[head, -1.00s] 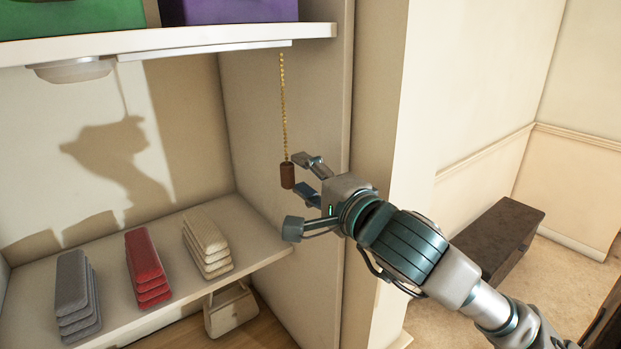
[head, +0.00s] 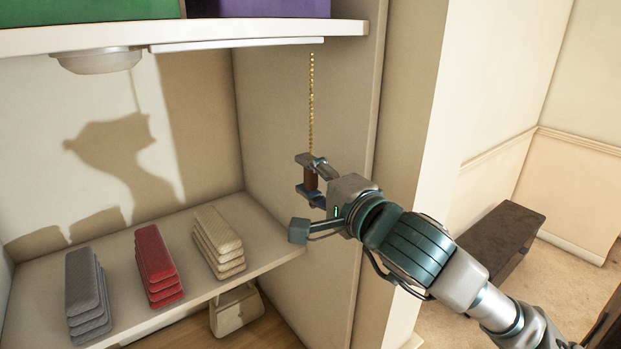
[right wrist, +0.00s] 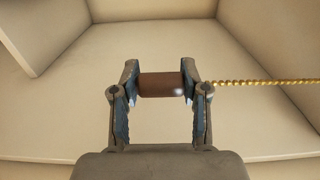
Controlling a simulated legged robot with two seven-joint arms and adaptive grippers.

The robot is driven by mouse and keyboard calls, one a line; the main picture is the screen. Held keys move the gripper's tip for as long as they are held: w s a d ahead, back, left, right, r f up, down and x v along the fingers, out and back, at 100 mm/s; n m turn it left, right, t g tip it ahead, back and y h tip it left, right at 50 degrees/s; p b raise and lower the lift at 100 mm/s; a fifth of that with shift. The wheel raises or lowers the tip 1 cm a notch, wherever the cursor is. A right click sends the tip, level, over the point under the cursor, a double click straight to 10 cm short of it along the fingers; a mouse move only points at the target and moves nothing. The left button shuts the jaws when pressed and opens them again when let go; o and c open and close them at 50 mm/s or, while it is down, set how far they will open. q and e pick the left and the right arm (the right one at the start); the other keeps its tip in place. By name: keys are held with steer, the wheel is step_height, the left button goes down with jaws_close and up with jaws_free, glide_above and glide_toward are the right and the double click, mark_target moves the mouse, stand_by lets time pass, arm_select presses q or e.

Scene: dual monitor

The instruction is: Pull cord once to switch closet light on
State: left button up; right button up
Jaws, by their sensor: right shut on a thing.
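The pull cord (head: 311,100) is a gold bead chain hanging from under the upper shelf, with a brown cylindrical handle (head: 311,180) at its lower end. My right gripper (head: 309,177) is shut on this handle, one finger at its top and one at its bottom. In the right wrist view the handle (right wrist: 161,85) sits between both fingers, and the chain (right wrist: 265,82) runs off to the right. The closet light (head: 97,61) is a round white fixture under the upper shelf; I cannot tell whether it is lit. My left gripper is out of view.
The upper shelf (head: 190,36) holds a green box (head: 90,22) and a purple box (head: 272,8). Grey (head: 85,285), red (head: 155,255) and beige (head: 215,235) folded stacks lie on the lower shelf. The closet side wall (head: 325,235) is close behind the gripper.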

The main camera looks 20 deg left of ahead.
steer(key=shift+w+d+f+b, duration=0.1)
steer(key=shift+w+f+b, duration=0.05)
steer(key=shift+f+b, duration=0.6)
steer(key=shift+r+p, duration=0.6)
steer(key=shift+r, duration=0.35)
steer(key=o, duration=0.6)
steer(key=shift+o, duration=0.6)
steer(key=shift+d, duration=0.2)
